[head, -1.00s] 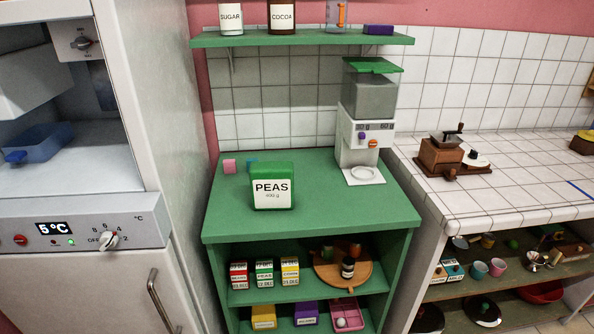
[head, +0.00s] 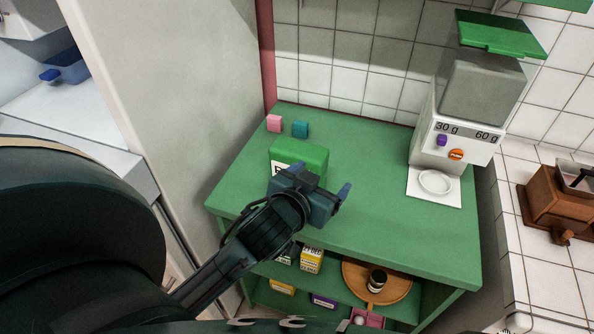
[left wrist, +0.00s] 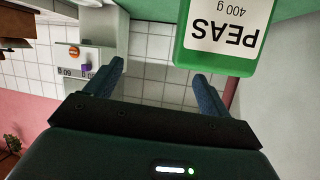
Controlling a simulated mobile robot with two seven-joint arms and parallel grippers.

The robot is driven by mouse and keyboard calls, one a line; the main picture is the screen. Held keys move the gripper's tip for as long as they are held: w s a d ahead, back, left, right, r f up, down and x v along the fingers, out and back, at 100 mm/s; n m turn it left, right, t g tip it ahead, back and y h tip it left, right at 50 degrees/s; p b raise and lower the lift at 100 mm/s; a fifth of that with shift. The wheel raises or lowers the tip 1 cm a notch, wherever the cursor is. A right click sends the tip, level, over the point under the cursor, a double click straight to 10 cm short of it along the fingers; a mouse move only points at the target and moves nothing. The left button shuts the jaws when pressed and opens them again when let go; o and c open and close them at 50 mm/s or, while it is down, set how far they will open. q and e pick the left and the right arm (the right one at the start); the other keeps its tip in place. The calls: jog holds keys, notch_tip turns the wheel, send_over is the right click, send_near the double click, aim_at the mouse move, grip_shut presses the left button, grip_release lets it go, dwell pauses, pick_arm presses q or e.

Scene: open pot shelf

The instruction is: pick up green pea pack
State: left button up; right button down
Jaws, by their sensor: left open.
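The green pea pack (head: 301,151) stands on the green cabinet top, partly hidden behind my left gripper in the head view. In the left wrist view the pea pack (left wrist: 225,38) shows upside down at the upper right, with its white PEAS label facing the camera. My left gripper (head: 322,180) is in front of the pack and above the cabinet top. Its two blue fingers (left wrist: 158,75) are spread apart with nothing between them. The pack is beyond the fingertips, off toward the right finger in the wrist view. My right gripper is not in view.
A dispenser (head: 455,135) with a white tray stands at the right of the green top (head: 385,240). The shelf below holds small packs and a round wooden board (head: 360,281). A fridge stands left.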

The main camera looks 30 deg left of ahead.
pick_arm(q)
jog(key=w+d+r+m+t+h, duration=0.2)
jog(key=w+d+r+t+h, duration=0.15)
jog(key=r, duration=0.35)
jog(key=w+d+r+m+t+h, duration=0.3)
jog(key=r+h, duration=0.1)
jog(key=r, duration=0.3)
jog(key=s+d+r+m+g+h, duration=0.1)
jog(key=d+r+m+g+h, duration=0.4)
jog(key=d+m+h, duration=0.45)
jog(key=m+g+y, duration=0.2)
jog(key=g+y, duration=1.4)
send_over(299, 147)
jog(key=d, duration=0.1)
notch_tip(299, 147, down, 10)
jog(key=shift+n+t, duration=0.25)
jog(key=shift+n, duration=0.1)
notch_tip(299, 147, down, 6)
jog(key=shift+s+a+f, duration=0.1)
jog(key=shift+s+a, duration=0.05)
jog(key=shift+a+f+p, duration=0.2)
jog(key=shift+f+p, duration=0.35)
jog(key=shift+f, duration=1.05)
jog(key=shift+a+f+p, duration=0.15)
jog(key=shift+f+p, duration=0.35)
jog(key=shift+f, duration=1.05)
jog(key=shift+r, duration=0.1)
jog(key=c, duration=1.8)
